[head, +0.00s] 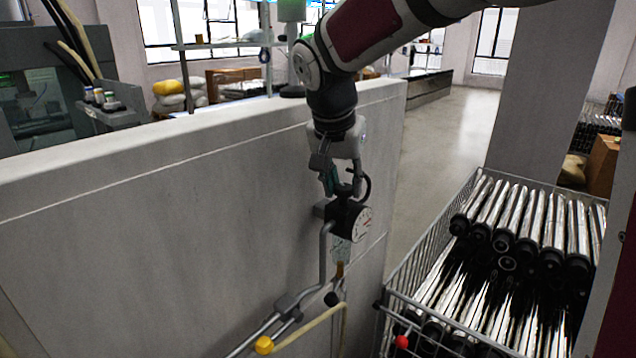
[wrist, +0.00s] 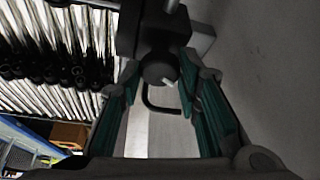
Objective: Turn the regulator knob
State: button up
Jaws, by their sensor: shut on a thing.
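The regulator is a dark block with a round white-faced gauge (head: 362,223), mounted on the grey wall in the head view. My gripper (head: 343,191) comes down from above onto the top of the regulator. In the wrist view the round black regulator knob (wrist: 158,73) sits between the two green-padded fingers of my gripper (wrist: 160,80). The fingers are shut on the knob, one on each side. In the head view the fingers mostly hide the knob. A small pale mark shows on the knob's end in the wrist view.
A grey pipe (head: 323,255) runs down from the regulator to a yellow-capped fitting (head: 264,345). A wire crate (head: 432,243) of shiny pump tubes (head: 515,222) stands at the right, close to the wall (head: 180,230). Open floor (head: 450,130) lies behind.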

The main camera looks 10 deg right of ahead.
dwell(0.3)
jog(key=o, duration=1.1)
jog(key=v, duration=1.2)
jog(key=s+d+f+n+y, duration=0.1)
jog(key=s+f+n, duration=0.1)
jog(key=s+f, duration=0.2)
jog(key=s+d+f+n+t+y, duration=0.1)
jog(key=s+f+n, duration=0.2)
jog(key=s, duration=0.8)
jog(key=s+d+f+n, duration=0.1)
jog(key=s+f+n, duration=0.1)
jog(key=s+f, duration=0.4)
jog(key=shift+s+d+n+t+y, duration=0.1)
jog(key=shift+s+n+t+y, duration=0.1)
jog(key=shift+s, duration=0.25)
jog(key=shift+s+d+n+t+y, duration=0.1)
jog(key=shift+s+d+n+y, duration=0.1)
jog(key=shift+s, duration=0.25)
jog(key=shift+r, duration=0.1)
